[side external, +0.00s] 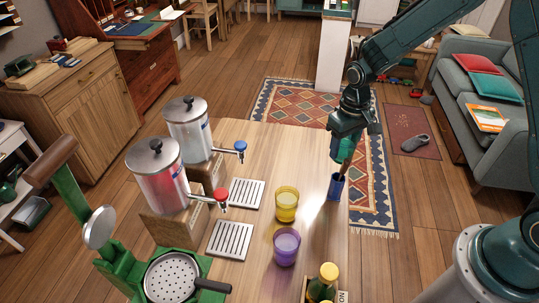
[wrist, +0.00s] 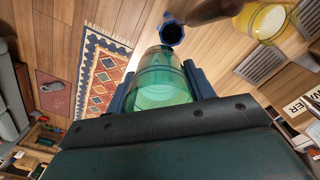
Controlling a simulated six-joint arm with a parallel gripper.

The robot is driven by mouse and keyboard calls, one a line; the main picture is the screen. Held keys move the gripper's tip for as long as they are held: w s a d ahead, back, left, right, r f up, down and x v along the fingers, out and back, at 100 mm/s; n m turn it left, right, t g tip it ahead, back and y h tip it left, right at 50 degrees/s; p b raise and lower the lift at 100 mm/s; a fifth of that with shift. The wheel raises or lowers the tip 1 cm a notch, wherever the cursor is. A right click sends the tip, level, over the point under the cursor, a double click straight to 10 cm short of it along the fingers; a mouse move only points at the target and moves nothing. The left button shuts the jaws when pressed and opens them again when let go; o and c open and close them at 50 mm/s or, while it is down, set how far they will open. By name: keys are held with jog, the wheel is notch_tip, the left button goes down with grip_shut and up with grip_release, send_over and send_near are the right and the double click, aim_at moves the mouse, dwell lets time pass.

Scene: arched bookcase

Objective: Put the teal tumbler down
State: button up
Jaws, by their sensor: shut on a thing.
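The teal tumbler (side external: 343,150) is held below my gripper (side external: 345,138) in the side external view, near the right edge of the wooden table. It shows in the wrist view (wrist: 160,92) as clear green glass between the two fingers (wrist: 160,88). My gripper is shut on it. The tumbler appears above the table top, behind and above a dark blue holder. Its exact height cannot be told.
The blue holder (side external: 336,188) has a dark stick in it. A yellow tumbler (side external: 286,205) and purple tumbler (side external: 286,247) stand left and nearer. Drip trays (side external: 247,195) (side external: 230,240) lie before two dispensers (side external: 188,125) (side external: 157,175). The table's far part (side external: 275,145) is clear.

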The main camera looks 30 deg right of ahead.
jog(key=shift+s+d+f+n, duration=0.2)
jog(key=shift+s+d+n, duration=0.1)
jog(key=shift+a, duration=0.1)
dwell(0.3)
jog(key=shift+w+a+r, duration=0.2)
jog(key=shift+a, duration=0.3)
jog(key=w+a+r+n, duration=0.1)
jog(key=a+r+n, duration=0.2)
jog(key=a, duration=0.8)
jog(key=shift+w+a+r+n, duration=0.2)
jog(key=shift+r+n, duration=0.1)
jog(key=shift+n, duration=0.4)
jog(key=s+a+r+n, duration=0.1)
jog(key=a, duration=0.3)
jog(key=s+a+r+n, duration=0.1)
jog(key=a+r+n, duration=0.1)
jog(key=a, duration=0.3)
jog(key=s+a+r+n, duration=0.1)
jog(key=a+r, duration=0.1)
jog(key=a, duration=0.2)
jog(key=shift+s+a+n, duration=0.15)
jog(key=shift+a+n, duration=0.15)
notch_tip(320, 180, down, 16)
jog(key=shift+r, duration=0.15)
